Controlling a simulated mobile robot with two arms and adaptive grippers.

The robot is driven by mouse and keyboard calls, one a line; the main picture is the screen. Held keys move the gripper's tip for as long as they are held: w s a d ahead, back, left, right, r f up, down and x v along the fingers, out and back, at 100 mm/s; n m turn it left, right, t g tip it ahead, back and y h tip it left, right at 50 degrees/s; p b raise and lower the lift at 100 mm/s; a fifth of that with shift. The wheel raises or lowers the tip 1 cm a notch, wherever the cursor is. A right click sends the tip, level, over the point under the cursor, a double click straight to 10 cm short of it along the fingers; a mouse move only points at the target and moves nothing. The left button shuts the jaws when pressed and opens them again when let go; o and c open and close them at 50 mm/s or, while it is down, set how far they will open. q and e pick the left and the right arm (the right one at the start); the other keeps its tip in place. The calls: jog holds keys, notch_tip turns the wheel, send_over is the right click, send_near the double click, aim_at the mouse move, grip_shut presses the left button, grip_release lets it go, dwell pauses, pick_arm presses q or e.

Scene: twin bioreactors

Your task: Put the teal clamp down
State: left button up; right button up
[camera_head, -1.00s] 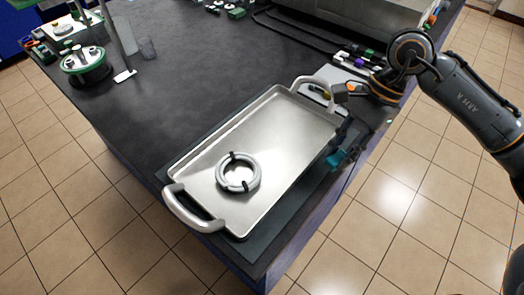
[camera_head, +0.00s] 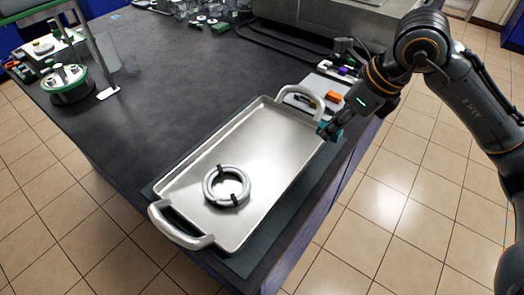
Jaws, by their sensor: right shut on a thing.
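The teal clamp (camera_head: 325,130) shows as a small patch at the right rim of the metal tray, partly hidden by my gripper. My right gripper (camera_head: 333,126) is shut on it, with the arm coming in from the right. I cannot tell whether the clamp touches the tray or the bench. My left gripper is not in view.
The metal tray (camera_head: 262,140) with two handles lies on a dark mat (camera_head: 302,205) at the bench edge. A grey ring (camera_head: 211,193) lies in it. A green-lidded vessel (camera_head: 67,83) stands at the left. The bench (camera_head: 170,75) is clear between. Small items (camera_head: 332,95) lie behind the tray.

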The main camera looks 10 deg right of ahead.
jog(key=p, duration=0.2)
send_near(274, 145)
jog(key=shift+w+a+f, duration=0.35)
jog(key=shift+w+a, duration=0.1)
jog(key=shift+w+a+f+p, duration=0.35)
jog(key=shift+w+a+f, duration=0.05)
jog(key=shift+f, duration=0.3)
notch_tip(274, 145, down, 3)
jog(key=shift+w+f+p, duration=0.1)
jog(key=shift+p, duration=0.45)
jog(key=shift+f, duration=0.1)
jog(key=shift+f, duration=0.2)
jog(key=o, duration=0.8)
jog(key=shift+r, duration=0.1)
